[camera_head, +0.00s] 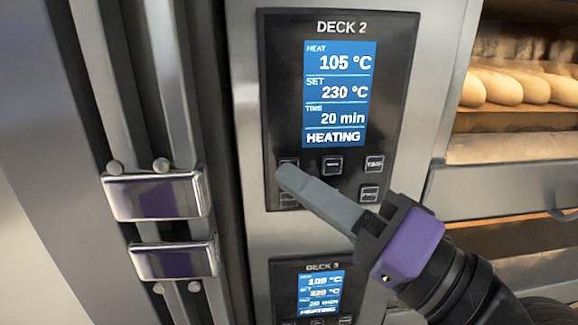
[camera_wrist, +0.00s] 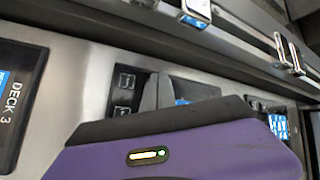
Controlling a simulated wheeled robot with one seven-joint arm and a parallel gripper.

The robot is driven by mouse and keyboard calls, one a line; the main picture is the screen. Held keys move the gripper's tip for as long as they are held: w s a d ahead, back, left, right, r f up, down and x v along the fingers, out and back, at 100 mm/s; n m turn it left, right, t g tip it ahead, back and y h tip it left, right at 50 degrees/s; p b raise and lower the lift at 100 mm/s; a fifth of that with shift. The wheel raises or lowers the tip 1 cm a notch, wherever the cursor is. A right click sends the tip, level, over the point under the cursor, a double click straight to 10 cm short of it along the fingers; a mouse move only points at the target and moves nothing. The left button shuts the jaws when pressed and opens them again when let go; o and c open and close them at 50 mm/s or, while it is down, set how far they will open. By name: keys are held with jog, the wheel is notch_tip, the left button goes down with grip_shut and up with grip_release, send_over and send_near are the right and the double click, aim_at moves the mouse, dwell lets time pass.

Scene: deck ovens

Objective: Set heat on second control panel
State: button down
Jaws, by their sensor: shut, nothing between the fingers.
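The DECK 2 panel (camera_head: 268,90) is dark, with a blue screen (camera_head: 338,95) reading heat 105 °C, set 230 °C, time 20 min and HEATING. Below the screen are a middle button (camera_head: 332,166), a TIME button (camera_head: 374,165) and a lower right button (camera_head: 369,194). My gripper (camera_head: 283,175) is shut and empty, its tip over the left button column. It partly hides the upper left button (camera_head: 289,162) and lower left button (camera_head: 289,201). I cannot tell whether it touches. In the wrist view, the fingers (camera_wrist: 155,88) point at a panel beside two small buttons.
The DECK 3 panel (camera_head: 277,271) is below, also at the left in the wrist view (camera_wrist: 17,95). Shiny metal brackets (camera_head: 155,197) stand out left of the panels. Bread loaves (camera_head: 510,85) sit on racks at the right.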

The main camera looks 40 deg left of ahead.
jog(key=shift+w+a, duration=0.25)
dwell(0.5)
jog(key=shift+s+d, duration=0.1)
dwell(0.3)
jog(key=shift+s+d, duration=0.4)
jog(key=shift+d, duration=0.1)
jog(key=s+d, duration=0.3)
jog(key=shift+s+d+p, duration=0.15)
jog(key=shift+d+p, duration=0.25)
dwell(0.6)
